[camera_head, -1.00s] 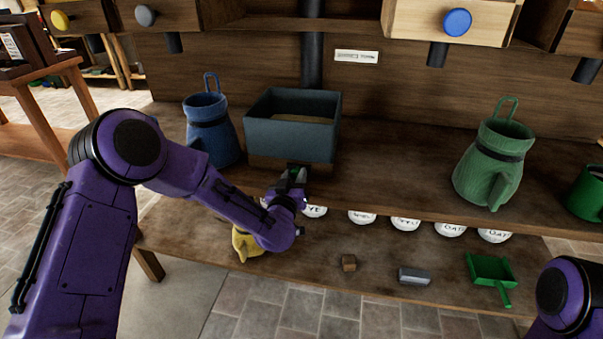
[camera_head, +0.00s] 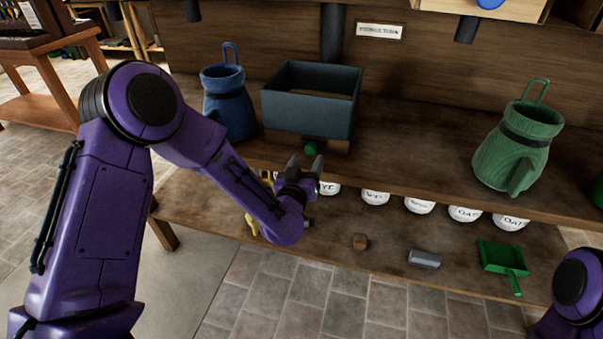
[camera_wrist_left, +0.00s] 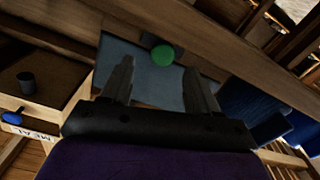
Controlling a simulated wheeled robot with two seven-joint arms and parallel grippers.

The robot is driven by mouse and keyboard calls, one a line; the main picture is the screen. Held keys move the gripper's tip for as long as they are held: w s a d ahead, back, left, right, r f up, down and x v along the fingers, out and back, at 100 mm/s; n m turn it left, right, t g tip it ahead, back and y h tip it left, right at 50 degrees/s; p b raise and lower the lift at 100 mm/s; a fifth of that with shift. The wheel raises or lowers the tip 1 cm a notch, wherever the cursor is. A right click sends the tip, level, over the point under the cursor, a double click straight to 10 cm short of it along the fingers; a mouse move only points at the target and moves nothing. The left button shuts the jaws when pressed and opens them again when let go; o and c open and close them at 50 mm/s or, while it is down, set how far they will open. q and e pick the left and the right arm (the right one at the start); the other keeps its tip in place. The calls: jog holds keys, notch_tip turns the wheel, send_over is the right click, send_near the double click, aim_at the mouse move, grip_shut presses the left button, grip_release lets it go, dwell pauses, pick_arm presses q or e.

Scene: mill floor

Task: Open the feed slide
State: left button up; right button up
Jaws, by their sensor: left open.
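The feed slide shows as a round green knob (camera_head: 311,148) low on the front of a blue-grey open-topped box (camera_head: 308,115). The knob also shows in the left wrist view (camera_wrist_left: 163,55), ahead of the fingers and between their lines. My left gripper (camera_head: 306,165) is open and empty, just in front of and below the knob, apart from it. Its two fingers spread upward in the left wrist view (camera_wrist_left: 160,75). The rest of the slide is hidden under the box. My right gripper is out of view; only part of my right arm shows at the bottom right.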

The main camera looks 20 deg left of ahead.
pick_arm(q)
jog(key=s, duration=0.5)
jog(key=shift+s+d, duration=0.3)
jog(key=shift+d, duration=0.05)
jog(key=s+a+f+n+g+p, duration=0.1)
jog(key=s+a+f+g, duration=0.1)
jog(key=s+f+g, duration=0.5)
jog(key=s+a+f+n+g+p, duration=0.1)
jog(key=s+a+f+n, duration=0.1)
jog(key=s+f, duration=0.65)
jog(key=s+a+f+g+p, duration=0.1)
jog(key=s+a+f+g, duration=0.1)
jog(key=s+f, duration=0.3)
jog(key=s+a+f+g+y, duration=0.1)
jog(key=s+a+f+g, duration=0.2)
jog(key=s, duration=0.9)
notch_tip(320, 180, down, 3)
jog(key=shift+m+g+p, duration=0.3)
jog(key=shift+g+p, duration=0.1)
jog(key=shift+g, duration=0.4)
